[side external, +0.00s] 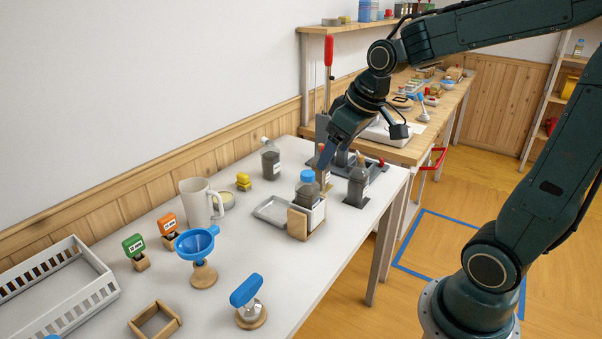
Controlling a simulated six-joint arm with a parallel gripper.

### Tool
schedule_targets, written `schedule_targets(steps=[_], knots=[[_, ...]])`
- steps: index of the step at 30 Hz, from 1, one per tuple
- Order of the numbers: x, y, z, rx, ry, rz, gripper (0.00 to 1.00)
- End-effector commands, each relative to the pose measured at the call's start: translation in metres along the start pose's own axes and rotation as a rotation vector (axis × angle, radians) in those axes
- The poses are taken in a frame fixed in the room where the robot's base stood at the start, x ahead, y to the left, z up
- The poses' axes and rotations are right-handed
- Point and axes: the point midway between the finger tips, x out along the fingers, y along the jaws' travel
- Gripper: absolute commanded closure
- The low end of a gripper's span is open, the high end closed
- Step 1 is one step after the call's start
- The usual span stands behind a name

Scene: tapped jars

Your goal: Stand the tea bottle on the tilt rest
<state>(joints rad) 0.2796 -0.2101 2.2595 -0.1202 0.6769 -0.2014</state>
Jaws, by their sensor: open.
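A dark-filled bottle with a blue cap (307,181) stands in or against a small holder with a wooden front and pale side (299,224), which looks like the tilt rest. A tray lies beside it. Other dark-filled bottles stand near: one with a pale cap (270,162) at the back, one at the right (357,184), and a brownish one (323,172) under my gripper. No label is readable, so I cannot tell which is the tea bottle. My gripper (327,156) is open, pointing down just above and behind the blue-capped bottle; its fingertips are small and partly hidden.
A grey metal tray (268,211), a white mug (196,204), a yellow item (243,181), a blue funnel on a stand (197,244), a blue-handled tool (246,291) and a white crate (98,280) share the table. A red-handled press (328,55) stands behind my gripper.

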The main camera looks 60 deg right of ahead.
Motion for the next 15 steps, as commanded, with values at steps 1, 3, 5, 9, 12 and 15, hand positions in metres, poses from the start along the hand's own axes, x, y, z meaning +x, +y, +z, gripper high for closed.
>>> schedule_targets(steps=[1, 3, 5, 9, 12, 15], knots=[[-0.010, -0.009, 0.007, -0.005, 0.011, 0.001, 0.28], [-0.021, -0.018, 0.017, -0.005, 0.017, 0.002, 0.28], [-0.030, -0.026, 0.027, -0.004, 0.022, 0.001, 0.28], [-0.048, -0.041, 0.051, -0.001, 0.038, -0.001, 0.28], [-0.059, -0.050, 0.069, 0.003, 0.048, -0.004, 0.28], [-0.067, -0.057, 0.087, 0.008, 0.058, -0.009, 0.28]])
